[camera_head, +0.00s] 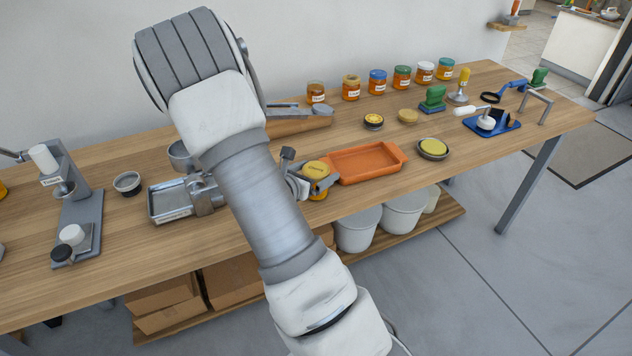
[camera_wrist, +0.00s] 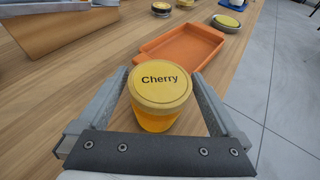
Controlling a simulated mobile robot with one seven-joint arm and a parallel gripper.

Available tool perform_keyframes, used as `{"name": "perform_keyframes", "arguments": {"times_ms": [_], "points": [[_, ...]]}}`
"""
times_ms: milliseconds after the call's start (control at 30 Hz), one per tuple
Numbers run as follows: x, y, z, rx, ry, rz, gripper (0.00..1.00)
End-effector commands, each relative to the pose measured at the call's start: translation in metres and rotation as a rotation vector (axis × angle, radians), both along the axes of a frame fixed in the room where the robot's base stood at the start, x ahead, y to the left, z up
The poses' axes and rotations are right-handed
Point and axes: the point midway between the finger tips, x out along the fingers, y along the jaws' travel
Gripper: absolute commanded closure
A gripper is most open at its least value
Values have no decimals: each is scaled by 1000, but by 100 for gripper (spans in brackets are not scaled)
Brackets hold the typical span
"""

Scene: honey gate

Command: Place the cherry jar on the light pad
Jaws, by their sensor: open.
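The cherry jar (camera_wrist: 160,88) is amber with a wide yellow lid reading "Cherry". It stands upright on the wooden table, and its lid also shows in the head view (camera_head: 317,168). My gripper (camera_wrist: 160,100) is open with one finger on each side of the jar; I cannot tell whether either touches it. In the head view my gripper (camera_head: 312,183) partly covers the jar. I cannot tell for sure which thing is the light pad; a pale tan round piece (camera_head: 408,116) lies toward the back of the table.
An orange tray (camera_head: 366,163) sits just beyond the jar. A grey dish with a yellow top (camera_head: 433,149) and a dark round piece (camera_head: 373,121) are farther off. Several jars line the back (camera_head: 377,82). A wooden ramp-like block (camera_head: 298,124) and metal box (camera_head: 169,203) stand left.

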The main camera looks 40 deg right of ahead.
Motion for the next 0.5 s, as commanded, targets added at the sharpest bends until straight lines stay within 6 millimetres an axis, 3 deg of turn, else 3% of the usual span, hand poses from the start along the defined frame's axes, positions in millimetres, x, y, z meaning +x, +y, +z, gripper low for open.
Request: {"name": "perform_keyframes", "arguments": {"times_ms": [67,500], "points": [[0,0,0,0,0,0,7],[0,1,0,0,0,0,86]]}}
